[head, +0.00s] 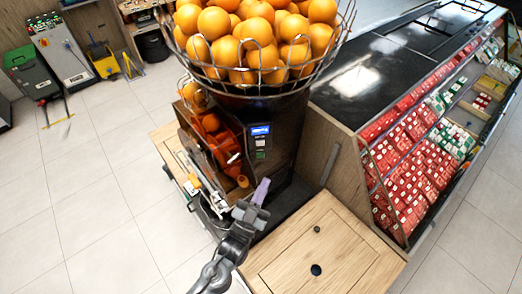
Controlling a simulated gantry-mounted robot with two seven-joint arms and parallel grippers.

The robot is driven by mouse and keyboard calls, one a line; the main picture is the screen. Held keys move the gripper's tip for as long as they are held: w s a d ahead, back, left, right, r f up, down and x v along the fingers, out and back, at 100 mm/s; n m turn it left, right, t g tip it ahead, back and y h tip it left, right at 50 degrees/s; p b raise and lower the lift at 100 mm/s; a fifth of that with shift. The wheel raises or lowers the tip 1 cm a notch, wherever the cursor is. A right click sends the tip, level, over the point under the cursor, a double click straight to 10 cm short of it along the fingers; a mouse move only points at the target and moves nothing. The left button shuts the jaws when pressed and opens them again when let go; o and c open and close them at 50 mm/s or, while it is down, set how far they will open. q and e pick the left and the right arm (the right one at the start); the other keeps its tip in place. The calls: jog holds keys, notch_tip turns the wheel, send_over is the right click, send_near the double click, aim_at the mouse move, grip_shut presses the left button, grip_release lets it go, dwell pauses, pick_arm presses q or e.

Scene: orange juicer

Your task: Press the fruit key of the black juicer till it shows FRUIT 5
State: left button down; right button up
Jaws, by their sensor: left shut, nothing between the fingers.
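The black juicer (285,125) stands on a wooden cabinet, with a wire basket of oranges on top. Its small blue lit screen (260,130) faces me; the text on it is too small to read. Small keys (260,143) sit just below the screen; I cannot tell which is the fruit key. My left gripper (261,190) is shut and empty. It is in front of the juicer's lower body, below the screen and keys in the picture, and looks apart from the keys. My right gripper is not in view.
The wire basket (262,77) of oranges overhangs the panel. A wooden cabinet top (320,245) with two holes lies at lower right. A counter with red packs (410,175) stands right. Bins (35,75) and a yellow bucket (105,62) stand far left. Tiled floor at left is clear.

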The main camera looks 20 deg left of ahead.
pick_arm(q)
jog(key=shift+w+r, duration=0.6)
jog(key=shift+r, duration=0.15)
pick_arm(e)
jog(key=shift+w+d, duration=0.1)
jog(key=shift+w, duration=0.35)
pick_arm(q)
jog(key=shift+w, duration=0.15)
jog(key=b, duration=0.3)
send_near(260, 143)
jog(key=w+d+r, duration=0.3)
jog(key=d, duration=0.1)
jog(key=shift+w+a+r, duration=0.3)
jog(key=shift+w+a, duration=0.4)
jog(key=shift+w, duration=0.15)
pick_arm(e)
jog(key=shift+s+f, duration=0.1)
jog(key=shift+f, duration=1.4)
pick_arm(q)
jog(key=shift+w+a, duration=0.1)
jog(key=shift+w, duration=0.05)
